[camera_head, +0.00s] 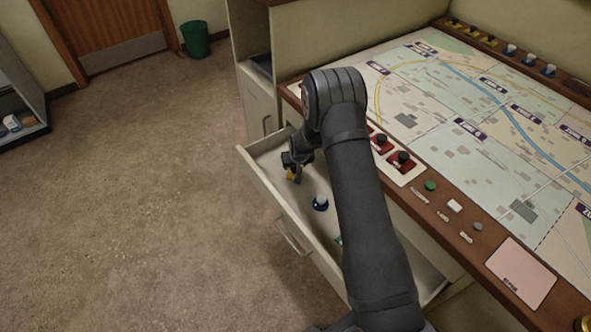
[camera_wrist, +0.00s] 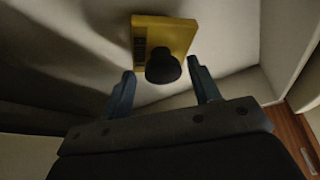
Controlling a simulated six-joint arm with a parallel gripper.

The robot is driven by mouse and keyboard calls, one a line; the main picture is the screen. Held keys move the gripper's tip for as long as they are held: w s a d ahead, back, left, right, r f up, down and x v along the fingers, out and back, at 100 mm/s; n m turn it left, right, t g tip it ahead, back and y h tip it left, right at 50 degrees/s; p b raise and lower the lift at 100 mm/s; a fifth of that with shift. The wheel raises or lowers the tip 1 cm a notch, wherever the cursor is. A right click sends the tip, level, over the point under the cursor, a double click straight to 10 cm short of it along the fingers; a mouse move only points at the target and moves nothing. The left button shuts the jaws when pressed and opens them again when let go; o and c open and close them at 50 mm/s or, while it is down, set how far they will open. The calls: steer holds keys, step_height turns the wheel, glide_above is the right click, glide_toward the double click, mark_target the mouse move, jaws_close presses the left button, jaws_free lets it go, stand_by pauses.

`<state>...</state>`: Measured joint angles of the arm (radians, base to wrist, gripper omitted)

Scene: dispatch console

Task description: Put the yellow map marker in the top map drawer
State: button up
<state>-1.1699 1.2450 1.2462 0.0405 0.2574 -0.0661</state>
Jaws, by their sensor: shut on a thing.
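The yellow map marker (camera_wrist: 178,32) shows in the wrist view as a yellow block with a round black knob, between the two fingers. My gripper (camera_wrist: 160,70) is shut on it. In the head view my gripper (camera_head: 294,177) points down within the outline of the open top map drawer (camera_head: 262,172), toward its far end. A bit of the yellow marker (camera_head: 290,175) shows beside the fingers there. I cannot tell whether the marker touches the drawer floor. My arm hides part of the drawer.
A dark blue and white piece (camera_head: 320,203) stands in the drawer, nearer than my gripper. A green thing (camera_head: 338,240) is partly hidden by my arm. The map table (camera_head: 450,150), with red-based buttons (camera_head: 402,160) along its edge, lies to the right. Open carpet (camera_head: 150,200) lies left.

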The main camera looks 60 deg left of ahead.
mark_target(295, 170)
steer(key=shift+f, duration=1.45)
steer(key=o, duration=1)
steer(key=shift+f, duration=0.15)
steer(key=v, duration=1.2)
